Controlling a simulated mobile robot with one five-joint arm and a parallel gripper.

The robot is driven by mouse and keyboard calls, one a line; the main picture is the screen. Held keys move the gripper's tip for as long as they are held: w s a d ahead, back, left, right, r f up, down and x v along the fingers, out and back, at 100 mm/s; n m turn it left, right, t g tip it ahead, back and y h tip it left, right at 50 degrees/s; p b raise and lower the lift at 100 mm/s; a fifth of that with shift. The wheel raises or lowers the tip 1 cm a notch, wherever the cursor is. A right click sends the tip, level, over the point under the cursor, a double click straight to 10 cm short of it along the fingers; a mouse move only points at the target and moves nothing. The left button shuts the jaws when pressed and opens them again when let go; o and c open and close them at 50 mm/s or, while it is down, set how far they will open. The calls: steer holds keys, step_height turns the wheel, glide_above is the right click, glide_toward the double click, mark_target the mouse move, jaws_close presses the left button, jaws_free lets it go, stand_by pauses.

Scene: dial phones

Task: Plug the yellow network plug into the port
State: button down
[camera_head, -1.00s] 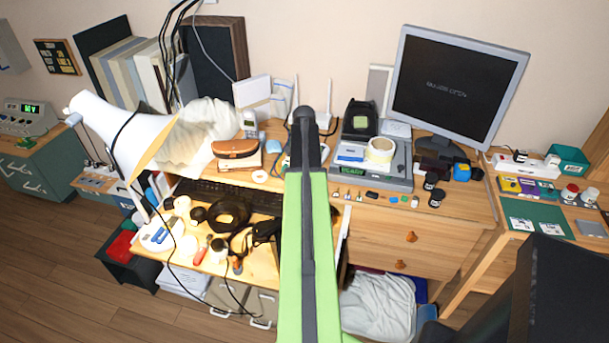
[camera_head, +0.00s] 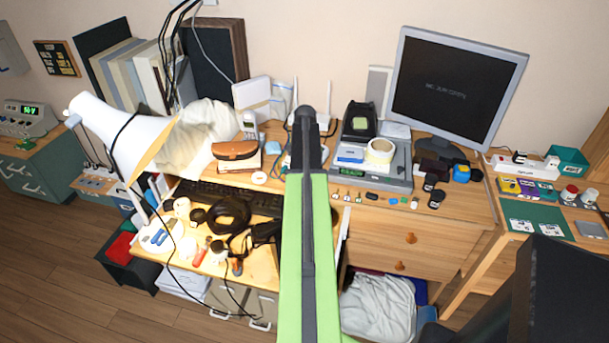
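I cannot pick out the yellow network plug or its port for certain. Several small items, some with yellowish parts, lie in a row (camera_head: 347,195) along the desk's front edge, too small to identify. A white device with upright antennas (camera_head: 324,120) stands at the back of the desk, partly behind my arm; no port on it can be made out. My green and black arm rises through the middle of the view and hides part of the desk. No gripper fingers show, so I cannot see whether anything is held.
A grey device (camera_head: 398,180) carries a tape roll (camera_head: 380,150). A monitor (camera_head: 455,85) stands right of it. A white lamp (camera_head: 125,135), a dark keyboard (camera_head: 205,190) and black coiled cable (camera_head: 230,213) crowd the left. A side table (camera_head: 492,240) stands at right.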

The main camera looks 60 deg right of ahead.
steer(key=shift+d, duration=0.45)
steer(key=c, duration=1.3)
jaws_free()
steer(key=shift+r, duration=0.1)
step_height(320, 180, up, 17)
steer(key=p, duration=1.7)
steer(key=shift+s, duration=0.1)
